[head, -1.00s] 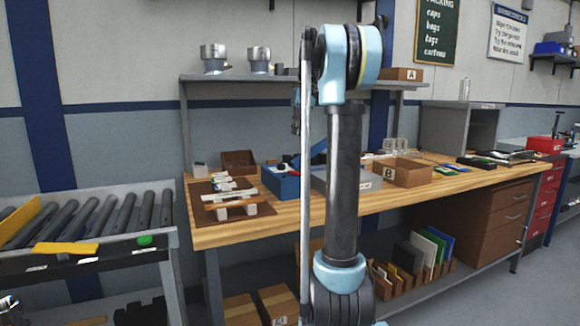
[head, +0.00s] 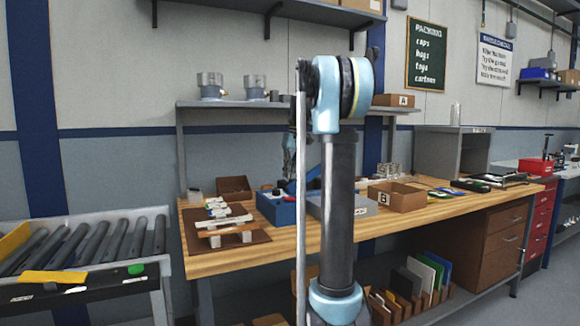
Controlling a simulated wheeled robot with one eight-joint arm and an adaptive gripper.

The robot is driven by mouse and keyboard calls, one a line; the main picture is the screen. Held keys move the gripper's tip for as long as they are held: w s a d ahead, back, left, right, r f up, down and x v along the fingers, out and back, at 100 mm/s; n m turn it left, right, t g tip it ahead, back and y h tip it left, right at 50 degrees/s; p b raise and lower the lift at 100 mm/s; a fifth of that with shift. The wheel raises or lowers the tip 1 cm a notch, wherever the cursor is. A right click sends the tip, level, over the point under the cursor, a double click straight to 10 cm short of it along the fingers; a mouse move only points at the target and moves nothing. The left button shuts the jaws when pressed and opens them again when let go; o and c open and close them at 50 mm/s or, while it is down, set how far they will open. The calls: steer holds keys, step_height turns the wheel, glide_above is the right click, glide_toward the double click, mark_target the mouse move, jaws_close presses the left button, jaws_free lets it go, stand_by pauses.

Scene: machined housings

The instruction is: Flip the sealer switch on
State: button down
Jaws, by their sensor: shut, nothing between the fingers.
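The sealer appears to be the blue box (head: 272,210) on the wooden workbench, left of my arm, with a raised blue part beside it, partly hidden by my arm. Small dark and light details show on its top; I cannot make out which is the switch or how it is set. My gripper (head: 288,172) hangs just above the blue box, mostly seen beside my own arm. Its fingers are small in view; it is shut and empty. I cannot tell whether it touches the box.
A grey box (head: 343,208) and a cardboard box marked B (head: 397,198) stand to the right. A brown mat (head: 205,240) with a white and wooden rack lies left. A shelf (head: 200,104) with metal housings runs above. A roller conveyor (head: 90,240) stands at the left.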

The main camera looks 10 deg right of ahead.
mark_target(284, 201)
steer(key=x, duration=0.7)
stand_by(0.3)
steer(key=shift+a+f+h, duration=0.15)
steer(key=shift+f+h, duration=0.2)
steer(key=shift+h, duration=0.15)
steer(key=shift+w+d+r, duration=0.15)
steer(key=shift+d, duration=0.65)
step_height(284, 201, up, 14)
steer(key=a, duration=0.2)
steer(key=shift+s+a, duration=0.3)
steer(key=shift+a, duration=0.1)
